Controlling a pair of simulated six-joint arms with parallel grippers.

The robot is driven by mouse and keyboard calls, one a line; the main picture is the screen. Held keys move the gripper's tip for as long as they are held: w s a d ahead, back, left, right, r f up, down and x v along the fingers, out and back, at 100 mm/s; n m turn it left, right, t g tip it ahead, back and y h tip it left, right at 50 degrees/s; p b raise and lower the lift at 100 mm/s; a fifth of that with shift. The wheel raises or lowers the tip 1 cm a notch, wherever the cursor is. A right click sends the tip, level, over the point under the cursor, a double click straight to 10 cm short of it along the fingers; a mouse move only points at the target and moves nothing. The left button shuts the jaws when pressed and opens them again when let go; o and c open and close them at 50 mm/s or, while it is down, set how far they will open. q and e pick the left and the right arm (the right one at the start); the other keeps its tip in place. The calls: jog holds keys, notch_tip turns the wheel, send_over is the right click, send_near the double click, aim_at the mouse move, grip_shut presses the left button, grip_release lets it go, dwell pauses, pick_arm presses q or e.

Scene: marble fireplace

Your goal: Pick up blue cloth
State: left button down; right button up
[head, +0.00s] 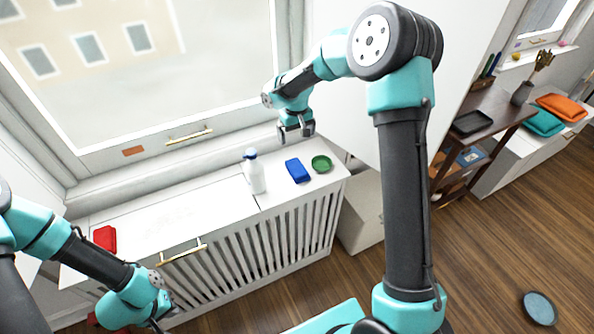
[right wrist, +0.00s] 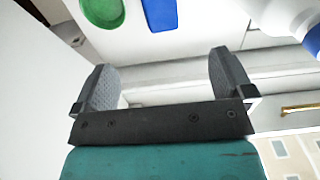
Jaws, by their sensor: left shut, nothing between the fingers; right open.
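The blue cloth (head: 297,170) lies folded on the white radiator cover, between a white bottle and a green dish. It also shows at the top edge of the right wrist view (right wrist: 161,14), partly cut off. My right gripper (head: 296,134) is open and empty, above and behind the cloth; its spread fingers also show in the right wrist view (right wrist: 165,80). My left gripper (head: 165,315) is low at the bottom left, in front of the cover and far from the cloth; it is shut and empty.
The white bottle with a blue cap (head: 254,174) stands left of the cloth. The green dish (head: 321,163) is right of it. A red cloth (head: 105,238) lies at the cover's left end. The window wall rises behind the white cover (head: 185,212). A blue plate (head: 540,308) lies on the floor.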

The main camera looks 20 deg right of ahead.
send_over(296, 166)
notch_tip(296, 166, down, 11)
jog(key=shift+f, duration=0.1)
dwell(0.4)
jog(key=shift+f, duration=2.6)
jog(key=shift+c, duration=0.2)
jog(key=c, duration=1)
jog(key=shift+r, duration=0.15)
